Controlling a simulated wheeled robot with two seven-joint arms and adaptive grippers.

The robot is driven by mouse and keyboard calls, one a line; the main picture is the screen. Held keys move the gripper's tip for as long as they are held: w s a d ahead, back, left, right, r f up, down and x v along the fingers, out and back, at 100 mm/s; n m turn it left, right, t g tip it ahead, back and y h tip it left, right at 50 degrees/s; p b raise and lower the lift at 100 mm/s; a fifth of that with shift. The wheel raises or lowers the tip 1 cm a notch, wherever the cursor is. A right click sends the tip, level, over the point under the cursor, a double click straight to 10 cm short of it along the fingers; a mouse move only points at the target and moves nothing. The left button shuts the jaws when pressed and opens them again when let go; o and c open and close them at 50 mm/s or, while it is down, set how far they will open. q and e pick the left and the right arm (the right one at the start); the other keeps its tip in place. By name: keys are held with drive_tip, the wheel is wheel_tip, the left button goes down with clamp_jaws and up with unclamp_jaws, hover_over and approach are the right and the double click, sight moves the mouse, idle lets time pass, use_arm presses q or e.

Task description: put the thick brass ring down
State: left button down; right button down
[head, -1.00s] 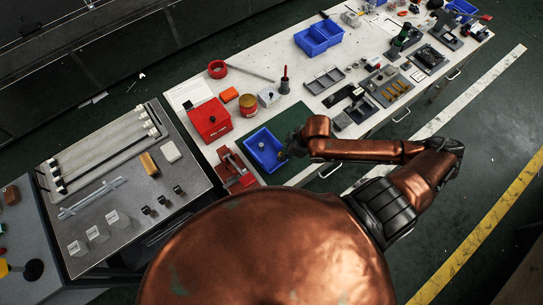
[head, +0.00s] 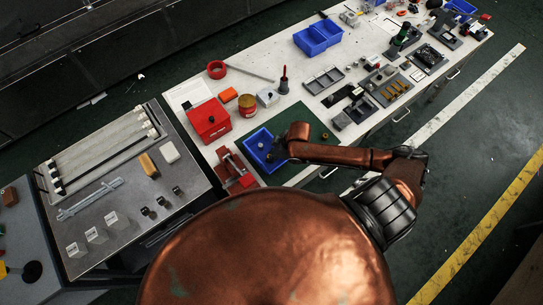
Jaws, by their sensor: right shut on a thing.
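My right gripper (head: 279,149) is over the right edge of a blue bin (head: 256,137), next to the green mat (head: 312,123). It is small and dark here and partly hidden by my copper wrist. It is shut on the thick brass ring, but the ring itself is too small and covered to make out. I cannot tell whether it touches the bin or mat. A small brass-coloured piece (head: 326,135) lies on the right part of the mat. My left gripper is not in view.
A red box (head: 210,120) and a red vise-like fixture (head: 234,168) stand left of the bin. A red spindle stand (head: 284,82), grey tray (head: 323,81) and black fixture (head: 342,95) stand behind the mat. The mat's right part is mostly clear.

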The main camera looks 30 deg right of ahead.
drive_tip(key=c, duration=1.8)
unclamp_jaws()
drive_tip(key=p+v, duration=0.1)
drive_tip(key=v, duration=1.1)
drive_tip(key=shift+a, duration=0.15)
